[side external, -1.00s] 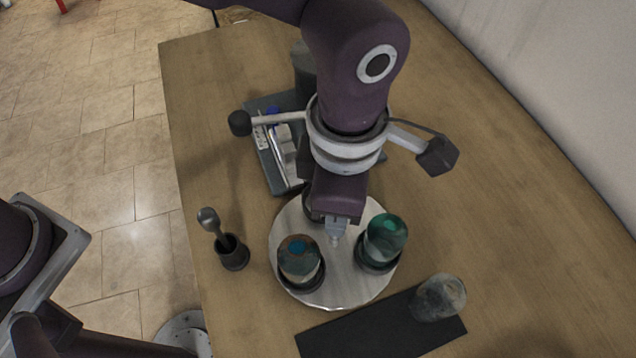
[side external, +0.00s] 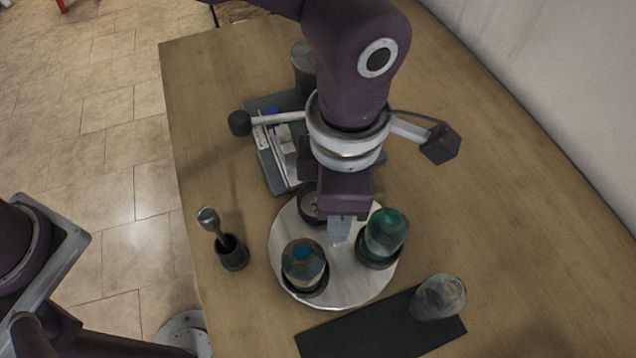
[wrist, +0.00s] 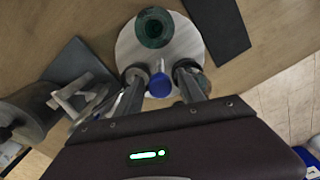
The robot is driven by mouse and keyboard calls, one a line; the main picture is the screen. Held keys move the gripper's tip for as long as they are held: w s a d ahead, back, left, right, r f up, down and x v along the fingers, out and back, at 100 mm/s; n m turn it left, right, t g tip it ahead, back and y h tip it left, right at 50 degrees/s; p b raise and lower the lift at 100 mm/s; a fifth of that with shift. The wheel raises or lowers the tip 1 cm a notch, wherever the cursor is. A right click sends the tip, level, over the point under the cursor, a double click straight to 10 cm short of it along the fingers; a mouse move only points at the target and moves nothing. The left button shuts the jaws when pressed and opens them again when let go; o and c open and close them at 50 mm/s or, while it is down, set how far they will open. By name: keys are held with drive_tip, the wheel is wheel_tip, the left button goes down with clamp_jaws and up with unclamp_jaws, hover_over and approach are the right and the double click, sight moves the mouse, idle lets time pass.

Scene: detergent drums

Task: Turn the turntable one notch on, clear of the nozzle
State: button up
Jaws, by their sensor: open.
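The turntable (side external: 345,285) is a pale round disc with dark ring holders. A clear drum with a blue top (side external: 303,262) sits in the front-left holder. A green drum (side external: 386,232) sits in the right holder, also seen in the wrist view (wrist: 153,27). A dark holder (side external: 311,203) at the back left is partly hidden by my arm. My gripper (side external: 340,232) is open above the disc, between the drums and close to the green one. In the wrist view, a blue round thing with a pale stalk (wrist: 160,82) shows between the fingers. I cannot identify the nozzle for certain.
A grey upright cylinder (side external: 303,62) stands behind my arm. A grey tray (side external: 268,166) with small items lies behind the turntable. A dark cup (side external: 233,253) with a scoop stands left. A clear drum (side external: 439,297) stands on a black mat (side external: 370,330) at front right. The table's right side is clear.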

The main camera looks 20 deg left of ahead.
drive_tip(key=shift+r, duration=3.3)
drive_tip(key=shift+w+a+r, duration=0.1)
drive_tip(key=w+a+r+m+t+h, duration=0.1)
drive_tip(key=a+r+m, duration=0.4)
drive_tip(key=a, duration=0.5)
drive_tip(key=w+a+r+m+t+h, duration=0.1)
drive_tip(key=a+r+m, duration=0.35)
drive_tip(key=a, duration=0.45)
drive_tip(key=s+a+f+m+t+y, duration=0.1)
drive_tip(key=s+a+m+t+y, duration=0.1)
drive_tip(key=s+a+m, duration=0.9)
drive_tip(key=a+m+t, duration=0.1)
drive_tip(key=a+m, duration=0.1)
drive_tip(key=a, duration=0.1)
drive_tip(key=shift+a+f+t, duration=0.2)
drive_tip(key=shift+f+t, duration=0.05)
drive_tip(key=shift+t, duration=0.05)
